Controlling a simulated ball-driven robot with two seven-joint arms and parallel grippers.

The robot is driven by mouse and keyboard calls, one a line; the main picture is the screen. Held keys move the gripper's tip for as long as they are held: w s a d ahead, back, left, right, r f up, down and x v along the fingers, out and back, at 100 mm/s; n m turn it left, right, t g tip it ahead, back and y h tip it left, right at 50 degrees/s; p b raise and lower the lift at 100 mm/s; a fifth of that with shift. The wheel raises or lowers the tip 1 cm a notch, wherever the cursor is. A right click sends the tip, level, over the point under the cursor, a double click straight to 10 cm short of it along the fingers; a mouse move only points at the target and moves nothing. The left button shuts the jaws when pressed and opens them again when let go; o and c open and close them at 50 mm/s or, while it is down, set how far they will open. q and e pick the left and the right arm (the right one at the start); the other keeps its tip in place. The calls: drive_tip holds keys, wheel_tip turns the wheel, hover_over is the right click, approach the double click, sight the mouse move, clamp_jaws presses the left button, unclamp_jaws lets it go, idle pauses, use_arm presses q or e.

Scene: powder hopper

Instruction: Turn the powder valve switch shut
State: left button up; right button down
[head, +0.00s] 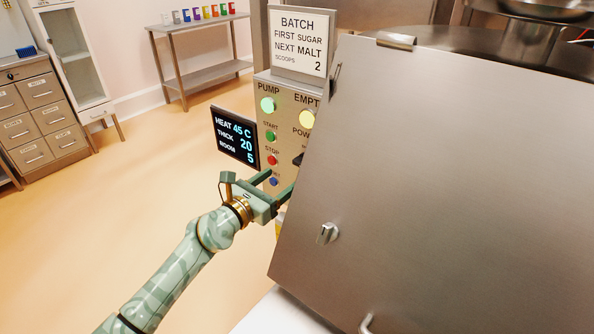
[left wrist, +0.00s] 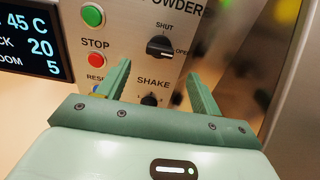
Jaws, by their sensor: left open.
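The powder valve switch (left wrist: 160,47) is a black knob on the grey control panel, under the word POWDER. SHUT is printed above it and OPEN to its right; its bar lies roughly level, toward OPEN. In the head view only a dark edge of it (head: 298,159) shows beside the steel panel. My left gripper (head: 281,181) is at the lower part of the control panel, open and empty. In the left wrist view its fingers (left wrist: 158,72) stand apart, below the switch, on either side of the SHAKE knob (left wrist: 149,100). My right gripper is not in view.
A large tilted steel panel (head: 440,190) with a small latch stands right of the controls and covers part of them. A dark display (head: 236,138) reading 45 C is at the left. STOP (left wrist: 96,60) and START buttons sit left of the switch. Open floor lies to the left.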

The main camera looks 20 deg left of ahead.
sight(296, 168)
use_arm(q)
drive_tip(key=b+x, duration=0.2)
drive_tip(key=x, duration=0.5)
drive_tip(key=shift+w, duration=0.25)
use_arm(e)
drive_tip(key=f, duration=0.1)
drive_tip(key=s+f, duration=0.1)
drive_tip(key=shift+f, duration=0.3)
use_arm(q)
drive_tip(key=shift+c, duration=0.3)
drive_tip(key=c, duration=0.9)
